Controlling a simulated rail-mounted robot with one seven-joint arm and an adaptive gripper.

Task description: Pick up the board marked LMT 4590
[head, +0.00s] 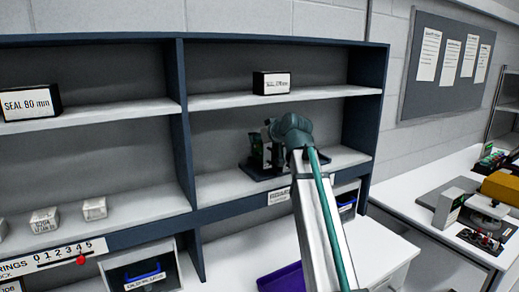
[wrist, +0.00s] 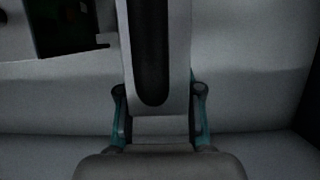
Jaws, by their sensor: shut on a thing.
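A small green board (head: 256,148) stands in a dark holder (head: 262,170) on the middle shelf of the right-hand bay. A dark green board-like piece (wrist: 62,26) also shows at the upper left of the wrist view. No LMT 4590 marking is readable in either view. My gripper (head: 268,138) is at the board, in front of the shelf's back panel.
A SEAL box (head: 271,83) sits on the shelf above, and a SEAL 80 mm box (head: 30,102) is at the upper left. The dark divider (head: 181,120) stands left of my gripper. A purple bin (head: 281,279) lies on the counter below.

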